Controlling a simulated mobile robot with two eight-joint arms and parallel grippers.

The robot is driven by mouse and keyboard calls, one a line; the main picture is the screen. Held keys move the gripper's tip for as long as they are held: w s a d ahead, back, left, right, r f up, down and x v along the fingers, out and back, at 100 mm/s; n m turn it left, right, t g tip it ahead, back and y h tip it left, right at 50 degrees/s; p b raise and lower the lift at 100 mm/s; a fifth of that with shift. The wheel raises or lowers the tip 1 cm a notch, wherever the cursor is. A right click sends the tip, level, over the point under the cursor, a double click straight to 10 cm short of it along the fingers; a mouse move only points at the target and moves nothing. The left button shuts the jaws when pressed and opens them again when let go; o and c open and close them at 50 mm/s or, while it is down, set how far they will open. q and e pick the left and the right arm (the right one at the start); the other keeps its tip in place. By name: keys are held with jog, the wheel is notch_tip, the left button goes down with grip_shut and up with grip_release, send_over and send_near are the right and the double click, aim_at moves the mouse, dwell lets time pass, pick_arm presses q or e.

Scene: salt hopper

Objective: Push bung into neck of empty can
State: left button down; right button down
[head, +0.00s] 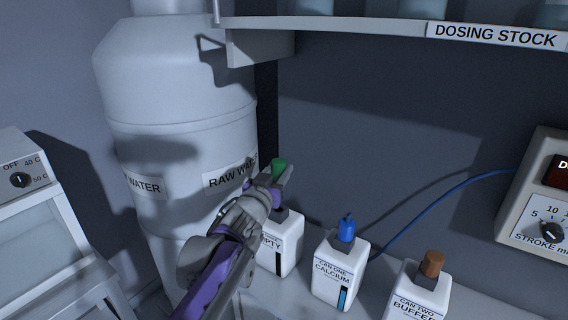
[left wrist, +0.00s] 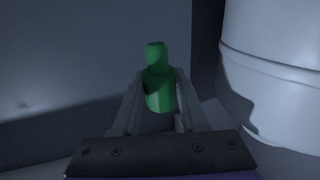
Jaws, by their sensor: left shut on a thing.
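The green bung (head: 279,167) is held between the fingertips of my left gripper (head: 277,180), which is shut on it. In the left wrist view the bung (left wrist: 158,85) stands upright between the two fingers (left wrist: 158,100), its narrower knob on top. The white can labelled EMPTY (head: 285,250) stands on the shelf below the gripper. The gripper and arm hide its left part, and a dark neck (head: 283,213) shows just under the fingers. I cannot tell whether the bung touches the neck. My right gripper is out of view.
CAN ONE CALCIUM (head: 338,270) with a blue bung (head: 346,228) and CAN TWO BUFFER (head: 415,295) with a brown bung (head: 432,263) stand to the right. The large raw water tank (head: 175,90) is close on the left. A dosing stock shelf (head: 380,27) hangs above.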

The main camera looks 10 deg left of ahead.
pick_arm(q)
jog(key=shift+s+r, duration=0.1)
jog(key=shift+s, duration=0.3)
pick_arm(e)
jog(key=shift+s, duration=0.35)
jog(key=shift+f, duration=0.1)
